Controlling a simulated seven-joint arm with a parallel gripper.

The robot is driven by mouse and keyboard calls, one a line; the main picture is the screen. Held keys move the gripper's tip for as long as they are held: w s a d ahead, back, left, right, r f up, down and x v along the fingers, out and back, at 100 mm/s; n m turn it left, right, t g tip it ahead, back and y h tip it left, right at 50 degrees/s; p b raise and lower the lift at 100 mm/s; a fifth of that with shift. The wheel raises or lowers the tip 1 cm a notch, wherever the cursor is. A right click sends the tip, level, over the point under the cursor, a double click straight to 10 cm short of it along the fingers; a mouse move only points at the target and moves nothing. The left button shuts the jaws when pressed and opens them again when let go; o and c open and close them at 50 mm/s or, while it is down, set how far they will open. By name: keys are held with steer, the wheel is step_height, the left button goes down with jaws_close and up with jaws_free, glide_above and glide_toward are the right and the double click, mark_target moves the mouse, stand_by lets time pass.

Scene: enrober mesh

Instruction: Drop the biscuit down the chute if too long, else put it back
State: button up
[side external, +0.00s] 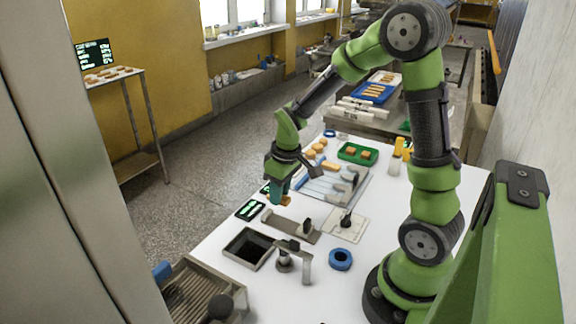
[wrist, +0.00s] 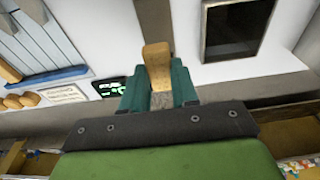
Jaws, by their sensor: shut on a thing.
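My gripper (side external: 279,192) has teal fingers, shut on an orange-brown biscuit (side external: 286,201). It holds it above the left edge of the white table. In the wrist view the biscuit (wrist: 157,62) sticks out beyond the fingertips (wrist: 157,86); its held end is hidden. The chute is probably the dark square opening (side external: 248,249) with a grey rim, nearer the camera than the gripper; it also shows at upper right in the wrist view (wrist: 235,28). The grey mesh rack (side external: 335,190) lies beyond the gripper and to its right.
A brown flat bar with a black block (side external: 291,227) lies between gripper and opening. A small display (side external: 250,210) stands at the table edge. A post fixture (side external: 290,256), a blue ring (side external: 340,259), a green tray (side external: 357,153) and several loose biscuits (side external: 313,152) are also on the table.

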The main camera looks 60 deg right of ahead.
steer(key=shift+s+d+r, duration=0.1)
steer(key=shift+d+r, duration=0.1)
steer(key=shift+r, duration=0.45)
steer(key=shift+d+r, duration=0.15)
steer(key=shift+r, duration=0.45)
steer(key=shift+m, duration=0.5)
steer(key=s+d+f, duration=0.1)
steer(key=s+d, duration=0.1)
steer(key=s, duration=0.2)
steer(key=s+d+f, duration=0.1)
steer(key=s+d, duration=0.2)
steer(key=s, duration=0.2)
steer(key=s+d+f, duration=0.2)
steer(key=s, duration=0.2)
steer(key=shift+s+d, duration=0.4)
steer(key=shift+a+f+n, duration=0.1)
steer(key=shift+f+n, duration=0.05)
steer(key=shift+n, duration=0.15)
steer(key=shift+w+d, duration=0.15)
steer(key=shift+d, duration=0.05)
glide_above(315, 188)
steer(key=shift+s+a+f, duration=0.15)
steer(key=shift+s+f, duration=0.3)
steer(key=shift+f, duration=0.25)
steer(key=shift+w+d+f, duration=0.15)
steer(key=shift+f, duration=0.75)
steer(key=shift+w+d+f, duration=0.1)
steer(key=shift+w+f, duration=0.05)
steer(key=shift+f, duration=0.75)
steer(key=shift+f, duration=0.1)
